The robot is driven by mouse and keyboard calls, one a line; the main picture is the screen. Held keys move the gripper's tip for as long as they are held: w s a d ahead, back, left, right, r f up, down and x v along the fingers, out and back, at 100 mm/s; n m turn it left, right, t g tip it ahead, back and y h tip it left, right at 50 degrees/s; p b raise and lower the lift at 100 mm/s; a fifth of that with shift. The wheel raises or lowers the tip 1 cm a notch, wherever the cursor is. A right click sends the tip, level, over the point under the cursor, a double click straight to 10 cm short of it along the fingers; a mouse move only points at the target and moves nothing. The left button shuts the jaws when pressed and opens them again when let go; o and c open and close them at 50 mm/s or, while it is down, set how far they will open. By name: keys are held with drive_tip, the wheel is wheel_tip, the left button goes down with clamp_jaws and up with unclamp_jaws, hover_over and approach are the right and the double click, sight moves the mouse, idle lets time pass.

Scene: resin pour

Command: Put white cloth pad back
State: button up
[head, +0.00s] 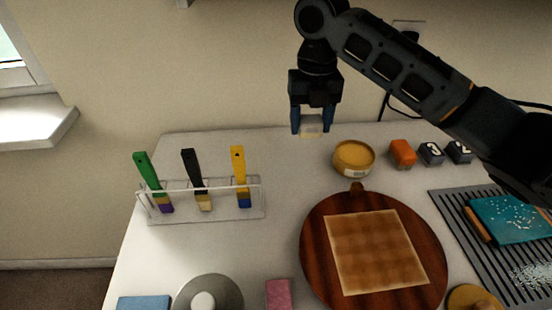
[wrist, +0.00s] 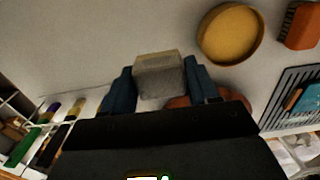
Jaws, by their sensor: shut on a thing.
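The white cloth pad (head: 311,127) is a small pale block at the tips of my gripper (head: 312,120), held in the air by the back of the table. In the wrist view the pad (wrist: 160,74) looks greyish and sits between the two blue fingers of my gripper (wrist: 160,88). My gripper is shut on it and points down. The pad's sides against the fingers are hidden.
A yellow round tub (head: 353,158), an orange block (head: 402,153) and two dark lettered blocks stand to the right. A clear rack (head: 220,205) with three brushes stands left. A round wooden board (head: 318,245) is in front. Bare white table (head: 285,165) lies between.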

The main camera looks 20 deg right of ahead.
hover_over(305, 165)
wheel_tip(305, 165, down, 5)
drive_tip(key=shift+f+p, duration=0.15)
drive_tip(key=shift+p, duration=0.3)
drive_tip(key=shift+f, duration=2.25)
drive_tip(key=shift+f, duration=0.1)
drive_tip(key=o, duration=0.9)
drive_tip(key=shift+o, duration=0.2)
drive_tip(key=shift+r+b, duration=0.3)
drive_tip(key=shift+r, duration=3.6)
